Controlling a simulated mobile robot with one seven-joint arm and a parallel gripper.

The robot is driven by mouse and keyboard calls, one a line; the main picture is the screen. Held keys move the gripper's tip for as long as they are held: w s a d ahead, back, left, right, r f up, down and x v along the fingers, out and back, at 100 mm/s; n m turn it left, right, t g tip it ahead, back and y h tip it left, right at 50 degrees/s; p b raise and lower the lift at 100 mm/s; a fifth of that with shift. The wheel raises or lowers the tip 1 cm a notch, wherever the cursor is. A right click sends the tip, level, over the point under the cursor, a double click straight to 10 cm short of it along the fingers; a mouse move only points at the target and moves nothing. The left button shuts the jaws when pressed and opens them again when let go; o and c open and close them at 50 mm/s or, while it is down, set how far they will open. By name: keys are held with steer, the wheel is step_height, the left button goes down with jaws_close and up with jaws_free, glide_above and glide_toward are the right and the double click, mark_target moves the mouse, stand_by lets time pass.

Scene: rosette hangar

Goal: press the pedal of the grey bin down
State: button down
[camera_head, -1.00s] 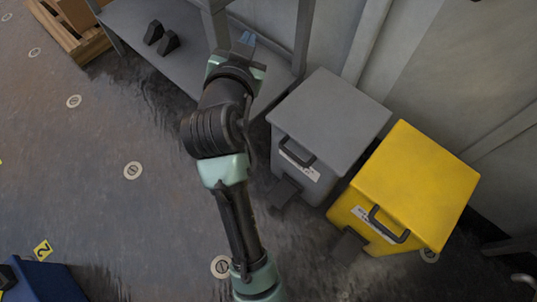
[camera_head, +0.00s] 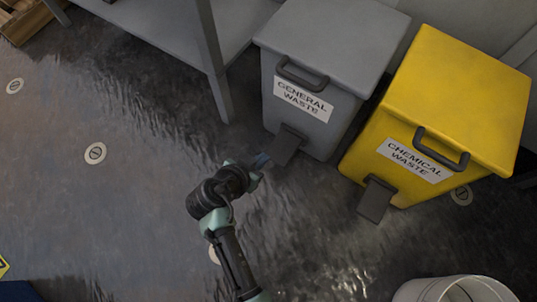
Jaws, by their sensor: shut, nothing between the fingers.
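The grey bin (camera_head: 330,45) stands upright with its lid closed. It has a dark handle and a label reading GENERAL WASTE. Its dark pedal (camera_head: 286,146) juts from the base of the front, near the floor. My gripper (camera_head: 262,160) is shut and empty, just left of the pedal's outer end. I cannot tell whether it touches the pedal or is above it. The pedal looks fully in view apart from a possible overlap at its left edge.
A yellow bin (camera_head: 455,95) labelled CHEMICAL WASTE stands to the right, with its own pedal (camera_head: 376,199). A grey shelf (camera_head: 215,75) has a leg left of the grey bin. A white bucket (camera_head: 452,290) is at the bottom right. The floor at left is open.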

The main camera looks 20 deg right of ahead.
steer(key=b, duration=0.7)
glide_above(280, 150)
steer(key=s+a, duration=0.2)
step_height(280, 150, down, 8)
steer(key=shift+w+r, duration=0.15)
steer(key=shift+a+f+b, duration=0.15)
steer(key=shift+f+b, duration=0.8)
steer(key=shift+b, duration=0.05)
steer(key=shift+f+b, duration=0.5)
steer(key=shift+f, duration=0.05)
